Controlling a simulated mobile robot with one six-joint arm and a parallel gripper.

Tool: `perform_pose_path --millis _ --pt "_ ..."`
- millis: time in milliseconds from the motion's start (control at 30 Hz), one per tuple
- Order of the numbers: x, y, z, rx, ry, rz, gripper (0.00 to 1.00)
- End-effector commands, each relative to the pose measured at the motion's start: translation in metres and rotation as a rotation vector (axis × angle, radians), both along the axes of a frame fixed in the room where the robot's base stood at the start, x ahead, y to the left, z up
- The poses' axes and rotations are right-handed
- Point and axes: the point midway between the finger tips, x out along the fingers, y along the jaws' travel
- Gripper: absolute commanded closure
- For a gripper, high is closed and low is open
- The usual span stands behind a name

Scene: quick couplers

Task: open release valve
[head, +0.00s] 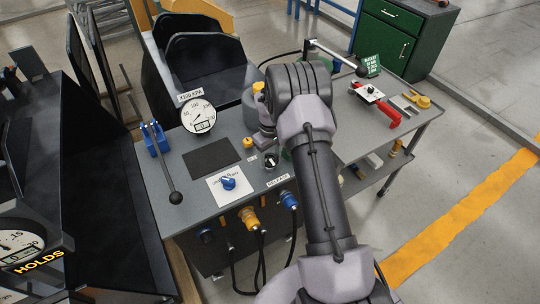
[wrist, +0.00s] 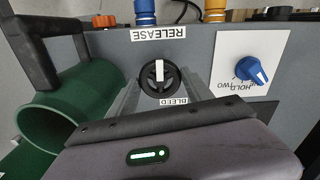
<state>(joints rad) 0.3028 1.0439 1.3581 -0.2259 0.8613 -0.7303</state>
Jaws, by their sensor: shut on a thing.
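The release valve is a round black knob with a white bar (wrist: 158,76), between the RELEASE and BLEED labels on the grey bench top. In the wrist view the white bar stands roughly upright, in line with the RELEASE label. The knob also shows in the head view (head: 272,161), just below my wrist. My gripper (wrist: 160,88) reaches down from above with a grey finger on each side of the knob and is shut on it. The fingertips are partly hidden by the gripper body in the wrist view, and mostly hidden by my arm in the head view.
A blue knob (wrist: 252,70) on a white plate sits beside the valve. A green cylinder (wrist: 75,105) with a black handle (wrist: 38,50) is close on the other side. A round gauge (head: 198,116) and a black lever (head: 165,165) stand left on the bench. Blue and yellow hose couplers line the front edge.

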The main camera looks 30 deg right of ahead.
Motion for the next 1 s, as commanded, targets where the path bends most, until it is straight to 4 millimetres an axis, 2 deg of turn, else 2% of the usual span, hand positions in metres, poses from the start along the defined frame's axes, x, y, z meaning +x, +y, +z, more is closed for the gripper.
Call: perform_pose_path --millis 633,667,733,767,1000 --pt "0.0008 -0.0003 0.0008 -0.002 -0.002 0.046 0.82" --pt "0.0008 -0.0003 0.0007 -0.002 -0.002 0.046 0.37" --pt "0.0007 -0.0003 0.0007 -0.001 -0.002 0.045 0.24" --pt "0.0006 -0.0003 0.0006 -0.001 -0.001 0.045 0.19" --pt "0.0002 -0.0002 0.0002 0.0 -0.001 0.044 0.19"
